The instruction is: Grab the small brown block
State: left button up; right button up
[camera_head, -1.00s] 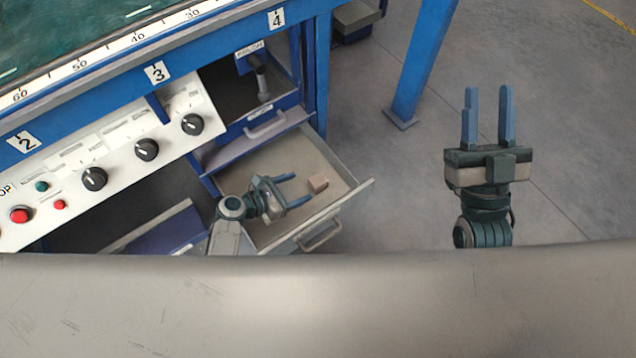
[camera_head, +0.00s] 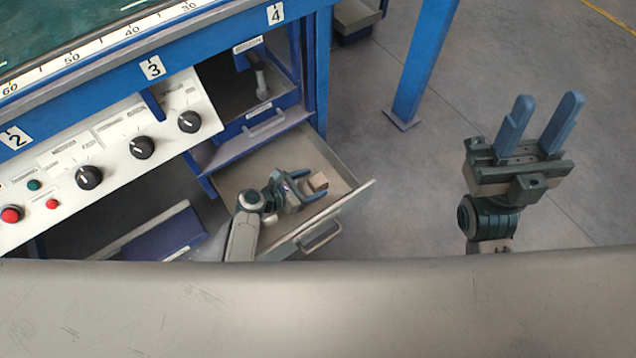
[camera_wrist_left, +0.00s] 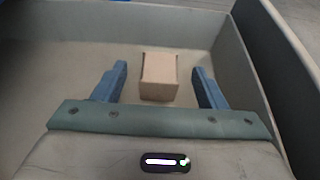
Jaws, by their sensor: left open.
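The small brown block (camera_head: 318,181) lies on the floor of the open drawer (camera_head: 345,204). My left gripper (camera_head: 310,184) is inside the drawer, open, with its two blue fingers pointing at the block. In the left wrist view the block (camera_wrist_left: 159,76) sits between the open fingers of the left gripper (camera_wrist_left: 161,84), apart from both, with a gap on each side. My right gripper (camera_head: 545,120) is open and empty above the grey floor at the right, far from the drawer.
The drawer's walls (camera_wrist_left: 249,70) rise close around the left gripper. A control panel with black knobs (camera_head: 142,148) is to the left. A blue table leg (camera_head: 422,65) stands behind. Free floor lies to the right.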

pick_arm(q)
jog(key=c, duration=1.2)
jog(key=shift+o, duration=0.2)
jog(key=shift+r, duration=0.15)
